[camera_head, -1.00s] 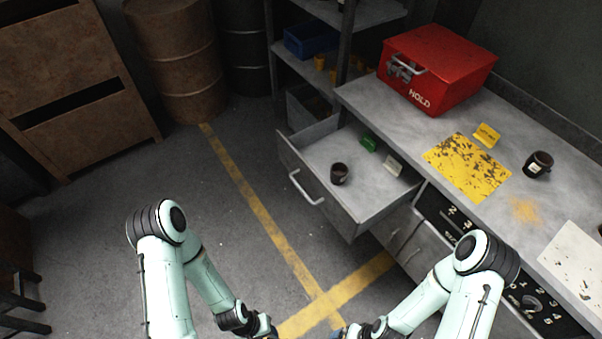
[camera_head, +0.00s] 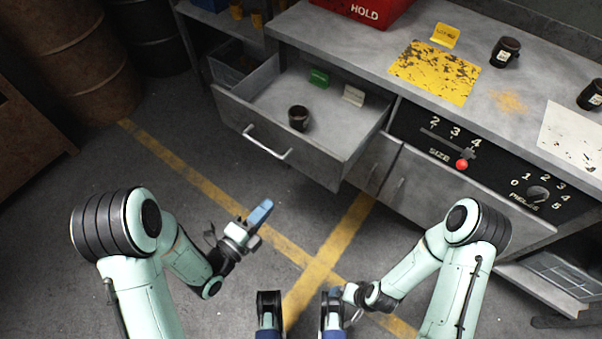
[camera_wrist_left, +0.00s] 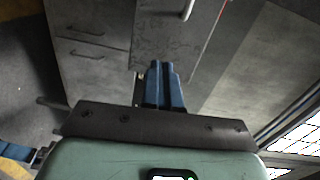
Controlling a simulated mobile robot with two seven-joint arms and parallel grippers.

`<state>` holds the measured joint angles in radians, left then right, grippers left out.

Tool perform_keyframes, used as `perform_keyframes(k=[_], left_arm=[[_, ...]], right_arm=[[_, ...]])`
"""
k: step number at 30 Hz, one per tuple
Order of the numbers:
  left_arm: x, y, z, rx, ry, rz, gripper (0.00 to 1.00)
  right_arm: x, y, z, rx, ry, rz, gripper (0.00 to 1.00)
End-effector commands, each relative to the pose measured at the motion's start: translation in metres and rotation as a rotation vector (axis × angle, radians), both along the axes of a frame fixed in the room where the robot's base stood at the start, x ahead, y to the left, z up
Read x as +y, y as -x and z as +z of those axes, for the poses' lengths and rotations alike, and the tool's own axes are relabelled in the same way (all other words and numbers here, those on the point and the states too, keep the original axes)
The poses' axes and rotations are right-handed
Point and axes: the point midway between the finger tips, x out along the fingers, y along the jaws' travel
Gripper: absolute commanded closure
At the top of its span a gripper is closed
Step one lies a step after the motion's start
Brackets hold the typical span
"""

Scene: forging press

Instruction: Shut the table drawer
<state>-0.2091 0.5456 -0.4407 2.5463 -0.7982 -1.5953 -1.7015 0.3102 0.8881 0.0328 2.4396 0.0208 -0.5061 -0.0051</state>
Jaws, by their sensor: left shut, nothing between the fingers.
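The grey table drawer (camera_head: 225,110) stands pulled out from the metal workbench, with a bar handle (camera_head: 266,146) on its front. Inside it are a dark cup (camera_head: 298,118), a green block (camera_head: 319,78) and a pale card (camera_head: 353,95). My left gripper (camera_head: 260,214) is shut and empty, in front of and below the drawer handle, apart from it. In the left wrist view its blue fingers (camera_wrist_left: 165,85) are together, with a grey panel and handle (camera_wrist_left: 187,9) beyond. My right gripper (camera_head: 337,293) is low in the head view, partly hidden; its jaws are unclear.
The workbench top (camera_head: 330,30) carries a red box (camera_head: 365,12), a yellow sheet (camera_head: 436,72) and dark cups. A control panel (camera_head: 470,150) with a red knob is right of the drawer. Rusty barrels (camera_head: 75,55) stand left. The floor before the drawer is clear.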

Motion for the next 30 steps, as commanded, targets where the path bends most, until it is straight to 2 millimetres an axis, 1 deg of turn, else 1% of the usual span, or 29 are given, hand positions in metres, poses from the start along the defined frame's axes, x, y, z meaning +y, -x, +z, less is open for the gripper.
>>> perform_keyframes(k=[1, 4, 8, 18, 21, 24, 30], left_arm=[[-0.002, 0.000, 0.003, -0.040, -0.010, -0.011, 1.00], [-0.006, -0.003, 0.009, -0.074, -0.022, -0.020, 1.00], [-0.016, -0.015, 0.010, -0.076, -0.022, -0.021, 1.00], [-0.058, -0.074, 0.009, -0.072, -0.022, -0.020, 1.00], [-0.069, -0.088, 0.009, -0.071, -0.021, -0.019, 1.00], [-0.076, -0.100, 0.009, -0.070, -0.021, -0.017, 1.00], [-0.084, -0.111, 0.008, -0.068, -0.021, -0.016, 1.00]], right_arm=[[0.000, -0.001, -0.004, -0.004, 0.001, -0.001, 0.07], [-0.001, -0.002, -0.003, -0.005, 0.002, -0.002, 0.07], [0.000, -0.001, -0.001, -0.002, 0.000, -0.001, 0.07], [0.001, 0.001, 0.000, 0.004, -0.003, 0.001, 0.07], [0.001, 0.001, -0.001, 0.003, -0.002, 0.001, 0.07], [0.000, 0.000, -0.002, 0.001, 0.000, 0.000, 0.07], [0.000, -0.001, -0.003, -0.003, 0.001, -0.001, 0.07]])
